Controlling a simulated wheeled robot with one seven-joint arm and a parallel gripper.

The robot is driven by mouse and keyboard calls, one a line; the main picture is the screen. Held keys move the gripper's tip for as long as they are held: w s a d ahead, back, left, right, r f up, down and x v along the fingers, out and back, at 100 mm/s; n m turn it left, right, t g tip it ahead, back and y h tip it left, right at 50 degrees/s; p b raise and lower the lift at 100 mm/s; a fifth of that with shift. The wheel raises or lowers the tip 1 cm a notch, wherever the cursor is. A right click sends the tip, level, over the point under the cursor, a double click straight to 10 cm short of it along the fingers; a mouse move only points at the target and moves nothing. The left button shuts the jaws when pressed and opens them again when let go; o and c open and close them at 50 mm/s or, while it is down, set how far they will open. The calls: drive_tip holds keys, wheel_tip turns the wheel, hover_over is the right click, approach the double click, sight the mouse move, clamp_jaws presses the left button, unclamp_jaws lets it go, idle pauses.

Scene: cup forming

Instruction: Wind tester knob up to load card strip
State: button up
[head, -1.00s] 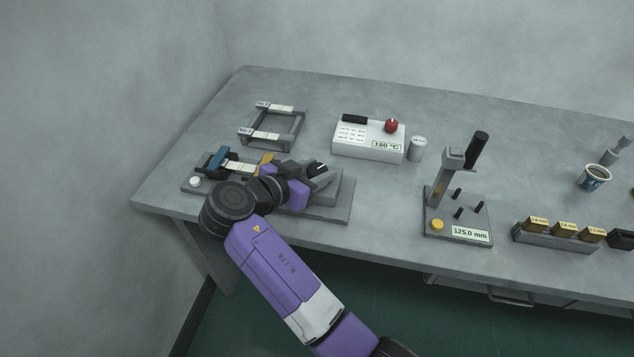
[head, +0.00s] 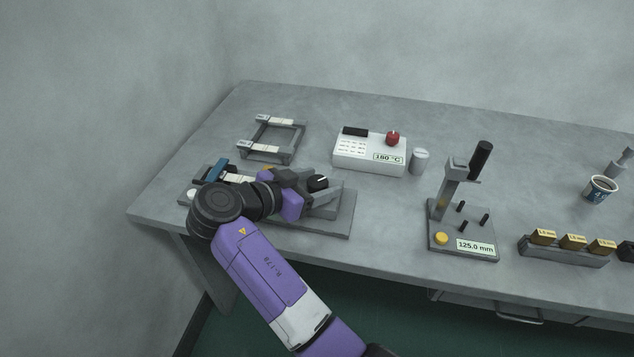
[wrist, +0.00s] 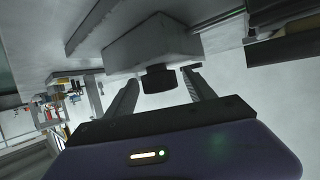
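The tester (head: 335,227) is a grey base at the left of the bench, with a blue clamp (head: 217,171) at its left end. A pale card strip (head: 240,178) runs right from that clamp, and my arm covers part of it. The tester's black knob (head: 317,182) with a white mark sits on a grey block and also shows in the wrist view (wrist: 158,79). My gripper (head: 308,190) is beside the knob. In the wrist view its two fingers (wrist: 161,84) stand apart on either side of the knob, with gaps visible between.
Behind the tester are a grey frame (head: 290,153) with pale strips and a white box (head: 350,158) with a red knob. To the right stand a lever device (head: 440,240) reading 125.0 mm, a rack of brass blocks (head: 560,253) and a cup (head: 599,190).

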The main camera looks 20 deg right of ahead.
drive_tip(key=shift+a, duration=0.1)
drive_tip(key=v, duration=0.7)
drive_tip(key=shift+s+a+r, duration=0.1)
drive_tip(key=shift+s+a, duration=0.05)
drive_tip(key=shift+a, duration=0.1)
idle(0.9)
